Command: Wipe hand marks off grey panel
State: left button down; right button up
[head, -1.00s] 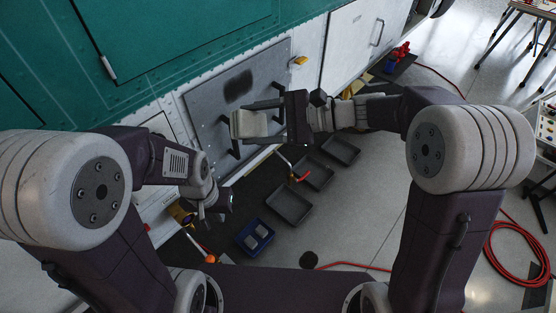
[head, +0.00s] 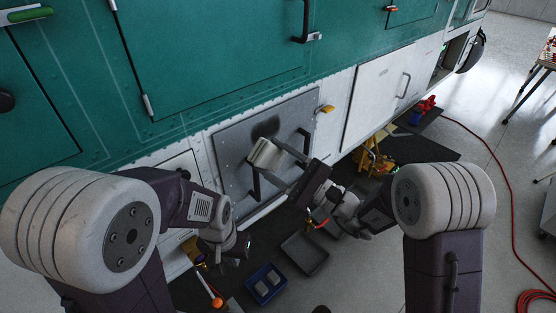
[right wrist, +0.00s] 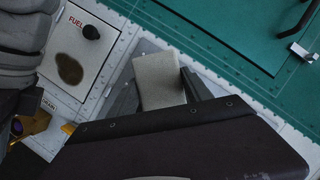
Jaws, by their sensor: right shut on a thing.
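The grey panel (head: 222,150) is set in the white lower side of the green-and-white craft. A dark smudge (head: 265,127) shows on its upper middle. My right gripper (head: 272,165) is shut on a pale beige pad (head: 264,153), just below the smudge in the head view. Whether the pad touches the panel I cannot tell. In the right wrist view the pad (right wrist: 158,82) sits between the two dark fingers, in front of the grey panel (right wrist: 148,47). My left gripper (head: 242,250) hangs low at the left, below the panel; its jaws are unclear.
Black handles (head: 304,140) stand out from the panel. A yellow latch (head: 326,109) is at its upper right. A brown stain (right wrist: 70,68) shows on white beside the FUEL label. Trays (head: 304,253) and a blue bin (head: 266,284) lie on the floor below.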

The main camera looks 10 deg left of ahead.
aim_at(245, 138)
jog(key=shift+w+a+p, duration=0.25)
jog(key=shift+w+a, duration=0.45)
jog(key=shift+a, duration=0.2)
jog(key=shift+w+a+p, duration=0.25)
jog(key=shift+w+a, duration=0.4)
jog(key=shift+a, duration=0.25)
jog(key=shift+w+a, duration=0.65)
jog(key=shift+a, duration=0.1)
